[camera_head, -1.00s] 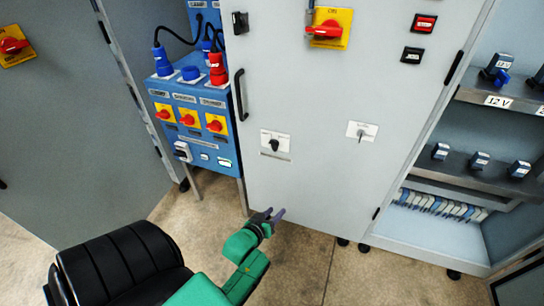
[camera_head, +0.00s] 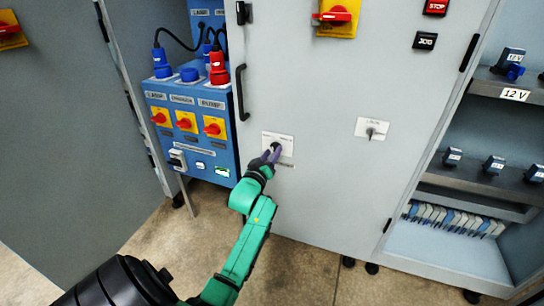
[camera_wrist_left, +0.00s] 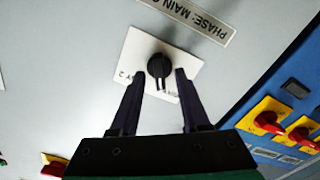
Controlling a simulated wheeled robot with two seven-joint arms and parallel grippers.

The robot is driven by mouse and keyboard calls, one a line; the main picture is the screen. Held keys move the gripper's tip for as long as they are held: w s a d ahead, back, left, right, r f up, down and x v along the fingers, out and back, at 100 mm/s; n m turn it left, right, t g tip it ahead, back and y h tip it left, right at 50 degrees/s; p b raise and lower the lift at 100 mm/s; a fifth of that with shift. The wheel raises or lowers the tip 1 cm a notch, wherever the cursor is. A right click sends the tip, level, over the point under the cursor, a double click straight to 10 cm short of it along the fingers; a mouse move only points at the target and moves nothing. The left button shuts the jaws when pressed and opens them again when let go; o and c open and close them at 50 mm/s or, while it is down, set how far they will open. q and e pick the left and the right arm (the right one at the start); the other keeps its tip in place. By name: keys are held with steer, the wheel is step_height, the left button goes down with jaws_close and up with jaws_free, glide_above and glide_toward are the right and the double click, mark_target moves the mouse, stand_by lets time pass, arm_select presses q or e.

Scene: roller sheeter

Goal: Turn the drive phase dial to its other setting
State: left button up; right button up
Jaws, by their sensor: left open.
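The drive phase dial is a black knob on a white plate (camera_head: 286,138) on the grey cabinet door. In the left wrist view the dial (camera_wrist_left: 159,66) shows near the top middle, below a label reading "PHASE: MAIN" and seen upside down. My left gripper (camera_head: 271,156) is at the dial's plate in the head view and partly covers the knob. In the left wrist view the left gripper (camera_wrist_left: 157,82) is open, its two dark fingers reaching up on either side of the knob, apart from it. Whether the tips reach the knob's depth I cannot tell. My right gripper is not in view.
A second white plate with a small key-like switch (camera_head: 371,132) is to the right on the same door. A door handle (camera_head: 241,94) and a blue socket box (camera_head: 190,130) with red-yellow switches are to the left. Open shelves (camera_head: 480,180) stand at the right.

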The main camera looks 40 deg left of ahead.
arm_select(q)
steer(key=shift+w, duration=0.2)
jaws_close()
